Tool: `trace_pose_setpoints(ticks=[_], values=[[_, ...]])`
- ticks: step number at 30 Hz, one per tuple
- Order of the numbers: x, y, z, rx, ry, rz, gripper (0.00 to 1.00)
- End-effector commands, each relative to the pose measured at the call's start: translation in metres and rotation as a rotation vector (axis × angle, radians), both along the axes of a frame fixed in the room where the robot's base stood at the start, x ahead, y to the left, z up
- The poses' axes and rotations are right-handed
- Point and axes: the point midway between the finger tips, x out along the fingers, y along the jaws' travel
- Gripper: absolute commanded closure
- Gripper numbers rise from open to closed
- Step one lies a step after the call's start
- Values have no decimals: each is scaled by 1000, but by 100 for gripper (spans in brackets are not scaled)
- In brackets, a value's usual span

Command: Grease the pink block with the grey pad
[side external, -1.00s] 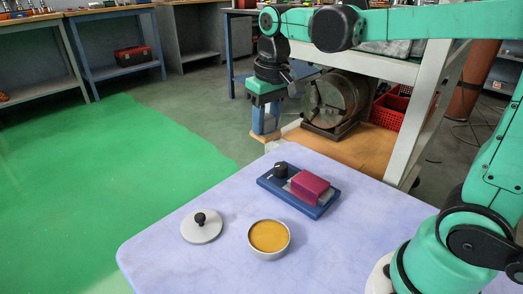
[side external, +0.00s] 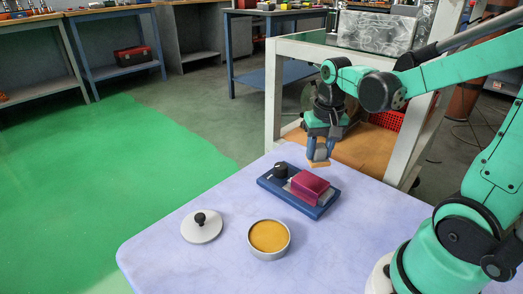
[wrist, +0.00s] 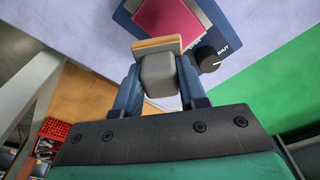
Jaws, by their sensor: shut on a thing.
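My gripper (side external: 320,150) is shut on the grey pad (wrist: 158,77), which has a tan face at its end. In the side view the pad's tan end (side external: 319,164) hangs beyond the far side of the pink block (side external: 309,187), higher than the block and apart from it. The pink block sits on a blue base (side external: 318,210) on the table. In the wrist view the pink block (wrist: 172,20) is partly hidden behind the pad. A round tin (side external: 268,240) of yellow-brown grease stands open nearer the camera.
A black knob (side external: 280,170) stands on the blue base beside the block; lettering shows by it in the wrist view. A pale round lid (side external: 201,227) with a black handle lies left of the tin. The lavender tabletop (side external: 160,255) is otherwise clear.

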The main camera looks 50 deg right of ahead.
Motion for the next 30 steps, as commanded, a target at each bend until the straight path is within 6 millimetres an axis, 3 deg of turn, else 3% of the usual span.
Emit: trace_pose_setpoints(ticks=[11,24,30], values=[[1,1,-39,0,0,2,100],[0,43,-37,0,0,6,100],[0,20,-37,0,0,-3,100]])
